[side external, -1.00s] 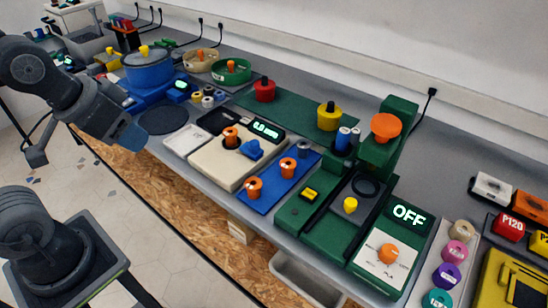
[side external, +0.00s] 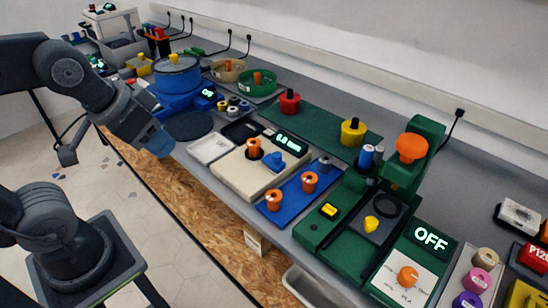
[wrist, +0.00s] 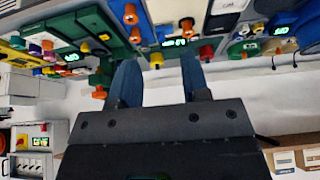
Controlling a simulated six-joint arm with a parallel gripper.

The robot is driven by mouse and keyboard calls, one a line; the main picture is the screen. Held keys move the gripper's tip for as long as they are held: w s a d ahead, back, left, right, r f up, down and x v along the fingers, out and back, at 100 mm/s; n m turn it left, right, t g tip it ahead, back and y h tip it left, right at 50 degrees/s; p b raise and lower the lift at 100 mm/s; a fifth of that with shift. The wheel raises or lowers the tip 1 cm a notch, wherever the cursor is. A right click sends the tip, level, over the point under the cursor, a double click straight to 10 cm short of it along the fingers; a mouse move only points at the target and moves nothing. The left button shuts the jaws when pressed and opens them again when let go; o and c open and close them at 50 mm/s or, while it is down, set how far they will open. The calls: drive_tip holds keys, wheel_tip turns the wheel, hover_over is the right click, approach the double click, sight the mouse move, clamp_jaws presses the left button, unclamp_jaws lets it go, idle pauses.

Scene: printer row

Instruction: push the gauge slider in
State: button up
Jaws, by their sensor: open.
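The gauge is a cream base (side external: 241,174) with a dark display (side external: 291,144) showing green digits, too small to read surely. A blue block that looks like its slider (side external: 272,161) sits on the base beside an upright orange-knobbed part (side external: 254,149). My gripper (side external: 158,141) hangs to the left of the gauge, above and in front of the bench edge, clear of the slider. In the wrist view my gripper (wrist: 159,62) has its two dark fingers apart with nothing held between them. I cannot surely pick out the slider in the wrist view.
A blue plate (side external: 291,194) with orange knobs lies right of the gauge. A green press (side external: 404,176) stands further right. A white tray (side external: 211,149) and a dark round mat (side external: 188,126) lie left of the gauge. The air above the gauge looks free.

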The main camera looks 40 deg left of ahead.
drive_tip(key=shift+o, duration=0.3)
drive_tip(key=shift+o, duration=0.8)
drive_tip(key=shift+w+r, duration=0.15)
drive_tip(key=w, duration=0.1)
drive_tip(key=w+r+m, duration=0.1)
drive_tip(key=w, duration=0.1)
drive_tip(key=w+r+m+g, duration=0.1)
drive_tip(key=w, duration=0.1)
drive_tip(key=shift+w+d+r, duration=0.1)
drive_tip(key=shift+w+d, duration=0.05)
drive_tip(key=shift+w, duration=0.05)
drive_tip(key=m+g, duration=0.5)
drive_tip(key=m, duration=0.2)
hover_over(277, 154)
wheel_tip(277, 154, down, 8)
wheel_tip(277, 154, down, 13)
drive_tip(key=shift+s+r, duration=0.1)
clamp_jaws()
